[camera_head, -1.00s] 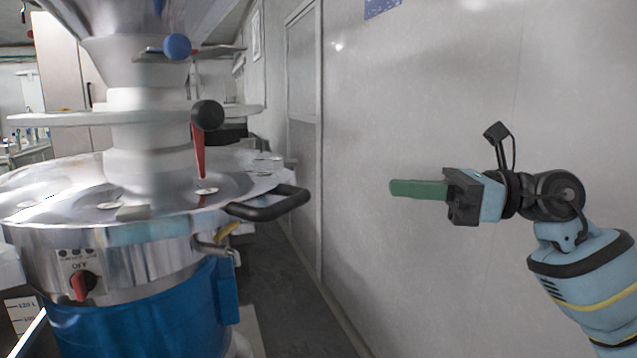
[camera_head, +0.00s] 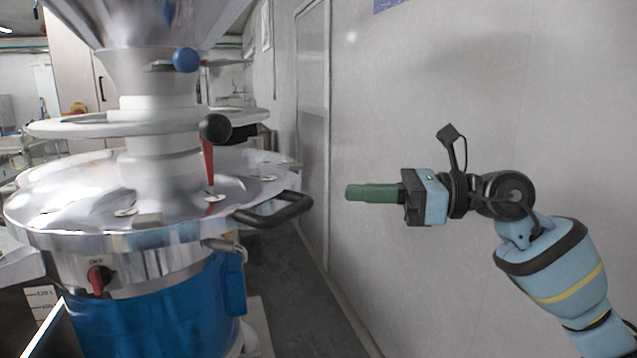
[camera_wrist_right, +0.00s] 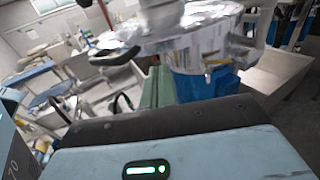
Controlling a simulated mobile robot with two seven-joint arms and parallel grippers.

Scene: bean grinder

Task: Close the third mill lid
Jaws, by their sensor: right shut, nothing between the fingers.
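A mill (camera_head: 150,250) stands at the left of the head view, with a blue drum and a shiny metal lid (camera_head: 75,190). The lid lies flat on the drum, and a black loop handle (camera_head: 275,211) sticks out from its right side. I cannot tell whether this is the third mill. My right gripper (camera_head: 350,193) has green fingers pressed together, empty, pointing left, in front of the wall and apart from the handle. The mill also shows in the right wrist view (camera_wrist_right: 205,82), beyond the green fingers. My left gripper is not in view.
A red lever with a black knob (camera_head: 215,128) and a blue knob (camera_head: 186,60) stand above the lid. A red switch (camera_head: 98,280) is on the front. A pale wall (camera_head: 440,80) fills the right side. A strip of dark floor (camera_head: 290,290) between mill and wall is clear.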

